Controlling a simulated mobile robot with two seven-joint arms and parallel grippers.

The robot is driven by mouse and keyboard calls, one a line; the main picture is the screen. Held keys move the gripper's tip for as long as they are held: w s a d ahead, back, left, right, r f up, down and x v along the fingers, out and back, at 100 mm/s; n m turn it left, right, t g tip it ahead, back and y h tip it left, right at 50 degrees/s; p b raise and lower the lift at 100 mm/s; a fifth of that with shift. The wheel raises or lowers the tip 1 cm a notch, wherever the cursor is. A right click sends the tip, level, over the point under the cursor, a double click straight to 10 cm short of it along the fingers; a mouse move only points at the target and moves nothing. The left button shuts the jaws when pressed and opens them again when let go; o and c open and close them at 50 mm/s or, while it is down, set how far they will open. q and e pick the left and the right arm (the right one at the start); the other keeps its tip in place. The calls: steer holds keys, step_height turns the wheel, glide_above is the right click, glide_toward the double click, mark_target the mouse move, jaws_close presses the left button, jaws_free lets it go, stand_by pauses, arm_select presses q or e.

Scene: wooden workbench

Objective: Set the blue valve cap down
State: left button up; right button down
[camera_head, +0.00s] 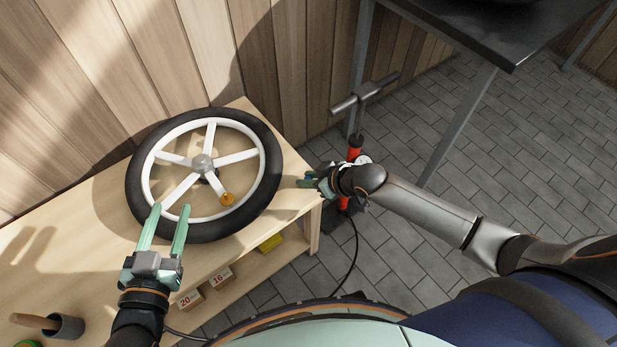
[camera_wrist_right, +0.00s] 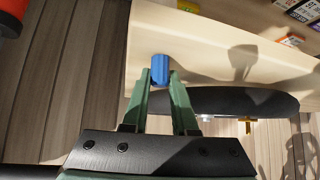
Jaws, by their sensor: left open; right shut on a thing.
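The blue valve cap (camera_wrist_right: 160,68) is between the fingertips of my right gripper (camera_wrist_right: 161,78) in the right wrist view. In the head view my right gripper (camera_head: 308,181) is at the bench's right end, its fingers pointing left, and the cap is barely visible there. I cannot tell whether the cap touches the wood. The wooden workbench (camera_head: 100,232) carries a wheel (camera_head: 133,190) with a black tyre and white spokes. My left gripper (camera_head: 172,212) is open and empty at the wheel's front left, its fingers over the tyre.
An orange-yellow round piece (camera_head: 227,199) is at the wheel's rim. A red floor pump (camera_head: 355,150) stands right of the bench. A dark cup (camera_head: 66,326) with a wooden handle lies at the front left. Boxes (camera_head: 221,278) sit on the lower shelf. Bare wood lies between wheel and right edge.

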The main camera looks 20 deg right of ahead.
arm_select(q)
steer(key=shift+r, duration=0.1)
arm_select(e)
steer(key=shift+f, duration=0.1)
steer(key=c, duration=0.7)
jaws_free()
arm_select(q)
steer(key=shift+r, duration=0.15)
arm_select(e)
steer(key=shift+r, duration=0.2)
steer(key=p+v, duration=0.2)
steer(key=v, duration=0.4)
arm_select(q)
steer(key=s+f+g+p, duration=0.1)
steer(key=s+f+g, duration=0.2)
steer(key=f, duration=0.3)
steer(key=s+f+n+g+y+p, duration=0.1)
steer(key=s+f+g, duration=0.2)
steer(key=f, duration=0.3)
steer(key=shift+s+d+f+n+g, duration=0.2)
steer(key=shift+s+d+n+g, duration=0.1)
steer(key=shift+s, duration=0.35)
arm_select(e)
steer(key=s+a+m+t+h, duration=0.1)
steer(key=s+m, duration=0.2)
steer(key=s, duration=1)
steer(key=shift+s+a+m+h, duration=0.4)
